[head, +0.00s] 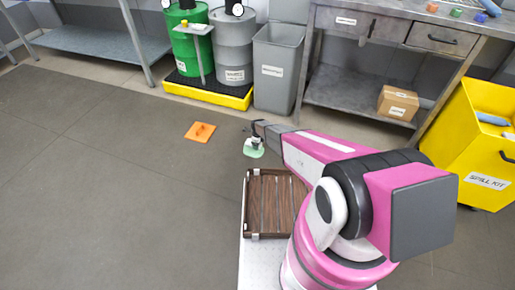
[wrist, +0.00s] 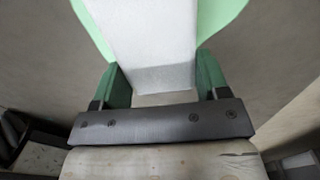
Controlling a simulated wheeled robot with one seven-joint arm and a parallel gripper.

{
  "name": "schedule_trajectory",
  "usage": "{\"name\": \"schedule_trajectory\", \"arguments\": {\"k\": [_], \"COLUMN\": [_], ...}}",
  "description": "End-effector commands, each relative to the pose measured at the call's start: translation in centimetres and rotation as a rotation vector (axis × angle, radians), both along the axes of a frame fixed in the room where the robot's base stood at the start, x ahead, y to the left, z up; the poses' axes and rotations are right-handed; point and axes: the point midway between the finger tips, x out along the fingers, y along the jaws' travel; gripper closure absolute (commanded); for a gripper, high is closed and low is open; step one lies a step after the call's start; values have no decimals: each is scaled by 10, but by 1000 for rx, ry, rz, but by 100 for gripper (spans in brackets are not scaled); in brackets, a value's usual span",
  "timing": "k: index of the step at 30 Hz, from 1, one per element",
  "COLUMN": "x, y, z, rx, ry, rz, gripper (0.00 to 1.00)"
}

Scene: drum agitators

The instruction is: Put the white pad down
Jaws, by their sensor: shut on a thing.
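My gripper (head: 255,139) is stretched out over the grey floor beyond the wooden crate. It is shut on the white pad. In the wrist view, its two dark green fingers (wrist: 162,88) press on both sides of a white block (wrist: 145,45), with a pale green plate (wrist: 228,12) behind it. In the head view the held pad (head: 253,152) looks small and pale green with some white on top. I cannot tell whether it touches the floor.
An orange pad (head: 200,131) with a small knob lies on the floor to the left. A slatted wooden crate (head: 249,205) is below the gripper in the picture. A yellow drum tray (head: 207,92) and a grey bin (head: 277,68) stand behind.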

Motion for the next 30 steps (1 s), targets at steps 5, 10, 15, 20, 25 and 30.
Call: {"name": "schedule_trajectory", "arguments": {"k": [5,10,15,20,25,30], "x": [1,-1,-1,-1,-1,-1], "y": [0,0,0,0,0,0], "z": [-27,-32,-32,-35,-35,-35], "rx": [0,0,0,0,0,0], "ry": [1,0,0,0,0,0], "rz": [0,0,0,0,0,0], "gripper": [54,54,54,22,6,6]}}
